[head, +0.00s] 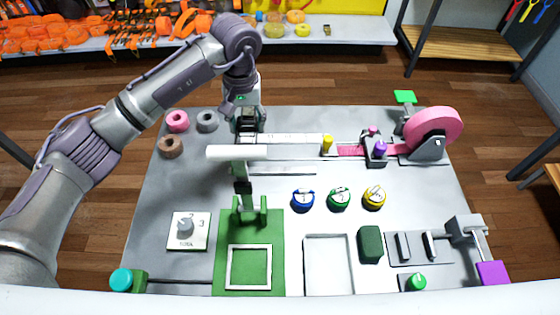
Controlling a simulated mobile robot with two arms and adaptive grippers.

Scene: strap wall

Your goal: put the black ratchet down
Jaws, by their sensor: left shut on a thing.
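My left gripper (248,118) points down at the back left of the grey work board, behind the white horizontal bar. It is shut on a small dark thing (247,130), which looks like the black ratchet. The fingers hide much of it, and I cannot tell whether it touches the board. My right gripper is not in view.
The work board (290,272) holds a green mat with a square white outline (249,247), and a white-framed rectangle (328,238) beside it. Blue, green and yellow knobs (338,197) stand mid-board. A pink strap reel (434,130) is at the back right. Rolled straps (177,121) lie back left.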

